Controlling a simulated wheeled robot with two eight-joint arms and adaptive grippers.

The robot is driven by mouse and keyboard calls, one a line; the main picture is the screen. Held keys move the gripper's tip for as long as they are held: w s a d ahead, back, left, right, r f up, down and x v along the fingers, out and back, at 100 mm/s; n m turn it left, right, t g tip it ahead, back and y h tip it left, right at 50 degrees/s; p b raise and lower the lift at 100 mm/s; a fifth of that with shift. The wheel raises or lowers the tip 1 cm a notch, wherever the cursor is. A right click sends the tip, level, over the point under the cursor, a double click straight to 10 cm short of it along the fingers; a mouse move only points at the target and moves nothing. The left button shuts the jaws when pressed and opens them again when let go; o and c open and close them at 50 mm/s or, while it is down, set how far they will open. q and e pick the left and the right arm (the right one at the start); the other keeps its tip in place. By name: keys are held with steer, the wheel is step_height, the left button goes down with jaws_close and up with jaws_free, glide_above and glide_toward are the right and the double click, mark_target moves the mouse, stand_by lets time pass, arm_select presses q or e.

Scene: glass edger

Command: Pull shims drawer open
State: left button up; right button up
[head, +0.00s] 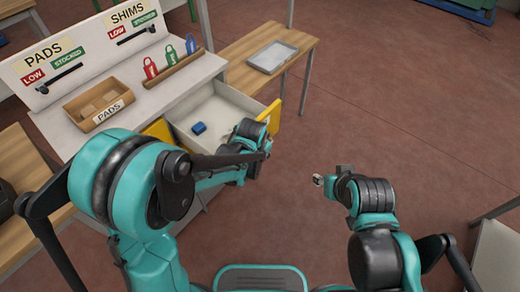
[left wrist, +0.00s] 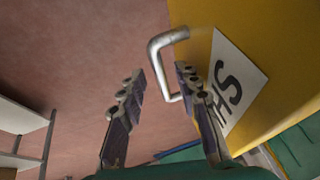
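The shims drawer (head: 208,112) stands pulled out from the bench, its white inside visible with a small blue block (head: 199,128) in it. Its yellow front (head: 271,117) also shows in the left wrist view (left wrist: 285,55), with a white label partly reading "SH". A bent metal handle (left wrist: 158,62) sticks out from that front. My left gripper (head: 264,146) is just outside the front. In the left wrist view its fingers (left wrist: 160,88) are apart, with the handle's bar between them, nearer the right finger; contact cannot be told. My right gripper (head: 318,180) is over bare floor, away from the drawer.
A second yellow front (head: 158,131) is partly hidden behind my left arm. A PADS bin (head: 98,103) and red, green and blue tags (head: 170,58) are on the bench top. A wooden table (head: 262,42) with a grey tray (head: 272,57) stands behind.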

arm_select(q)
steer(key=v, duration=1.2)
steer(key=s+a+r+n+t+y, duration=0.1)
steer(key=s+a+r+n+t, duration=0.1)
steer(key=s+a+n, duration=0.6)
steer(key=s+a, duration=0.5)
steer(key=a, duration=0.3)
steer(key=shift+s+r, duration=0.2)
steer(key=shift+r, duration=0.05)
stand_by(0.6)
